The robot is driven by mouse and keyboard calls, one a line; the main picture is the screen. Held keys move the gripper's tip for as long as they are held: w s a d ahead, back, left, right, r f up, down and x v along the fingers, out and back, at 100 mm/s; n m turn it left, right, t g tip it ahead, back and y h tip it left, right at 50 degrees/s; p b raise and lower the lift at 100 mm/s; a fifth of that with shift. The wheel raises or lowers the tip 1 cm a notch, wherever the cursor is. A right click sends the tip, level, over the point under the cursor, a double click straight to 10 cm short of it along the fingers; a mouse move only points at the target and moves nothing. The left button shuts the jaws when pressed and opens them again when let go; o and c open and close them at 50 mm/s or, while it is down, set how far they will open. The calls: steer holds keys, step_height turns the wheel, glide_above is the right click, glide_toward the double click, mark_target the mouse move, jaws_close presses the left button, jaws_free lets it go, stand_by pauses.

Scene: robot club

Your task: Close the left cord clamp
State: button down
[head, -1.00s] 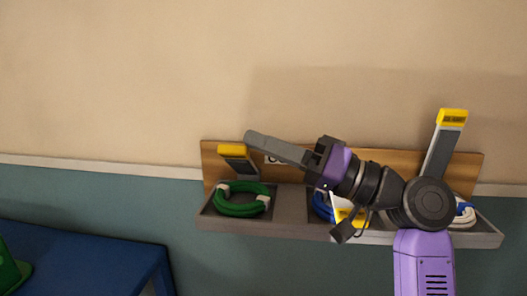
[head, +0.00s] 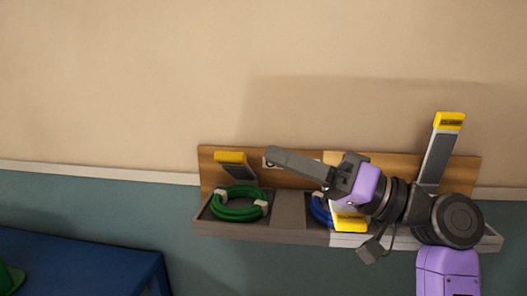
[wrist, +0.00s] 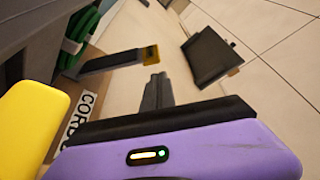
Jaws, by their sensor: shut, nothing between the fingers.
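The left cord clamp (head: 232,159) is a grey lever with a yellow tip, above the green cord coil (head: 240,203) at the rack's left end. Its lever slants up from the tray, its tip raised above the coil and leaning out from the backboard. In the wrist view the clamp (wrist: 150,55) lies beyond my fingers, with a little of the green coil (wrist: 78,30). My gripper (head: 271,155) is shut and empty, pointing left in front of the backboard. Its tip is right of the clamp's yellow end, with a visible gap. The fingers also show in the wrist view (wrist: 157,92).
The middle clamp (head: 348,222) is lowered over the blue coil, partly behind my arm. The right clamp (head: 440,148) stands raised. A label reading "CORD" (wrist: 80,115) is on the backboard. A blue table (head: 80,260) is lower left. The wall above is clear.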

steer(key=s+d, duration=0.1)
steer(key=d, duration=0.3)
steer(key=s+d, duration=0.1)
steer(key=d, duration=0.3)
steer(key=s+d, duration=0.1)
steer(key=d, duration=0.3)
steer(key=shift+d, duration=0.35)
